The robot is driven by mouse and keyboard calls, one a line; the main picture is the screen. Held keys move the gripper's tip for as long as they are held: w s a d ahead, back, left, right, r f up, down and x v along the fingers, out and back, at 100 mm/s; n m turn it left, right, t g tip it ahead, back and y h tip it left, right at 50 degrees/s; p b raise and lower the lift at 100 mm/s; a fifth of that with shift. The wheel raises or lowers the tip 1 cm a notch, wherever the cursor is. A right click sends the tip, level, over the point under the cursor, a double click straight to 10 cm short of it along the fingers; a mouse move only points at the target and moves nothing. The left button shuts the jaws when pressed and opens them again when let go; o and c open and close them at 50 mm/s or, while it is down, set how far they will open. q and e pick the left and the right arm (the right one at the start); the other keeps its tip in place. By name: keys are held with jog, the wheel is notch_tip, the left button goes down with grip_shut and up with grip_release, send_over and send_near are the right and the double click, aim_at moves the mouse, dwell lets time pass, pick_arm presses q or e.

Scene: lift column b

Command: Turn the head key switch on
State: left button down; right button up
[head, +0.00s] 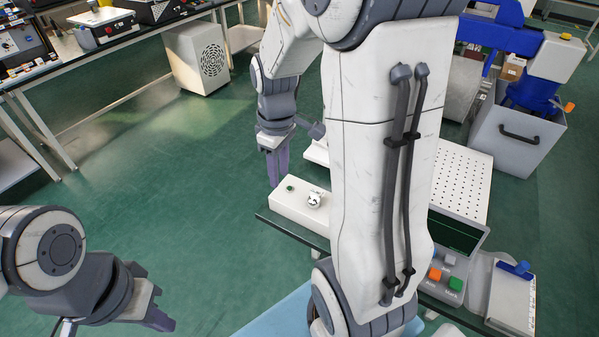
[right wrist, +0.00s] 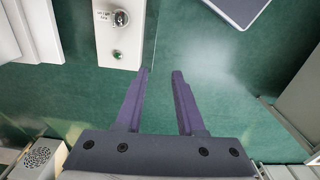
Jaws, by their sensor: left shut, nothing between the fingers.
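The key switch is a round silver dial with a dark mark (head: 314,200). It sits on a long white box (head: 283,205) beside a small green button (head: 290,188). In the right wrist view the key switch (right wrist: 120,18) is near the top, with a printed label beside it, and the green button (right wrist: 117,55) is nearer my fingers. My right gripper (right wrist: 160,73) is open and empty, its fingertips beside the button end of the box. It also shows in the head view (head: 274,180), left of the box. My left gripper (head: 160,308) is shut and empty at lower left, away from the box.
My right arm hides the middle of the workbench. A grey bin (head: 520,140) stands behind. Green floor (head: 190,190) is clear at left.

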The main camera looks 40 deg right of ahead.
send_over(314, 195)
jog(key=f, duration=0.2)
jog(key=shift+m, duration=0.3)
notch_tip(314, 195, down, 10)
jog(key=shift+w+d+f, duration=0.1)
grip_shut()
